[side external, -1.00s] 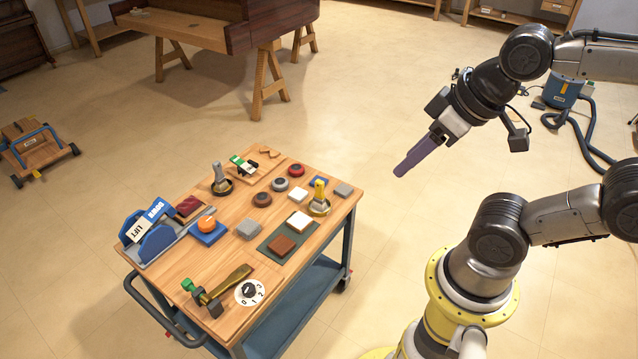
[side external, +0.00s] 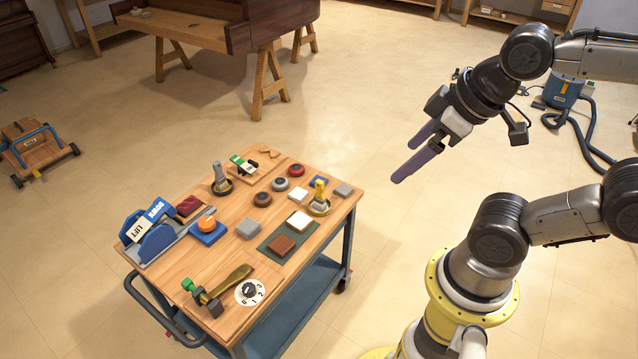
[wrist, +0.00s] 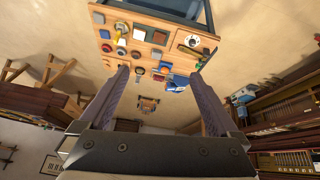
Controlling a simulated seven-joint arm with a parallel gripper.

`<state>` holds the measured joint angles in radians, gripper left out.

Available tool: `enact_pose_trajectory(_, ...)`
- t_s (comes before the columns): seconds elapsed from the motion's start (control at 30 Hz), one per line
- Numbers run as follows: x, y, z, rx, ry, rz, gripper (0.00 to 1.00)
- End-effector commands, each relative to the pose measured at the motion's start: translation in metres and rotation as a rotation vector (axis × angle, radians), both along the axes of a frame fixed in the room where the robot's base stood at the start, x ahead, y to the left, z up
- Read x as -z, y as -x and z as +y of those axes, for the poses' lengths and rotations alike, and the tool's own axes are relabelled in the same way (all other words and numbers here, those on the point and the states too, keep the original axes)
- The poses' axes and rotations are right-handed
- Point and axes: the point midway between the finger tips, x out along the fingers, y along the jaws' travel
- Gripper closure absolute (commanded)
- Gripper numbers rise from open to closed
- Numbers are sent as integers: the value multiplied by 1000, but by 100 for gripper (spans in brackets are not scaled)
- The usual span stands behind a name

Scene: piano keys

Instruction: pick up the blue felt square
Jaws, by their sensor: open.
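A small blue square (side external: 324,181), which looks like the blue felt square, lies flat at the far right part of the wooden cart top. The yellow-handled tool (side external: 319,194) in front hides part of it. My gripper (side external: 405,160) is open and empty, high in the air to the right of the cart and well apart from the square. In the wrist view my two purple fingers (wrist: 158,75) are spread, with nothing between them.
The cart top (side external: 187,266) is crowded: a grey block (side external: 344,190), white blocks, round pucks, a grey-handled tool (side external: 220,177), an orange knob (side external: 207,223) on a blue base, and a lever with a dial (side external: 250,291). The air between gripper and cart is clear.

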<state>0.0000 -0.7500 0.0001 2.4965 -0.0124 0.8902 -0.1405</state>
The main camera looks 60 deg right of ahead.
Motion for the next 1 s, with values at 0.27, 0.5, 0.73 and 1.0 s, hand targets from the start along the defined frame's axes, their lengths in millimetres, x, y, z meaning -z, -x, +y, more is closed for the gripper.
enact_pose_trajectory(0.27, -55, -51, -19, -308, 289, -91, 3)
enact_pose_trajectory(0.5, -84, -122, -42, -536, 528, -45, 3)
enact_pose_trajectory(0.73, -82, -211, -74, -767, 736, 70, 3)
enact_pose_trajectory(1.0, -33, -309, -118, -1012, 884, 236, 3)
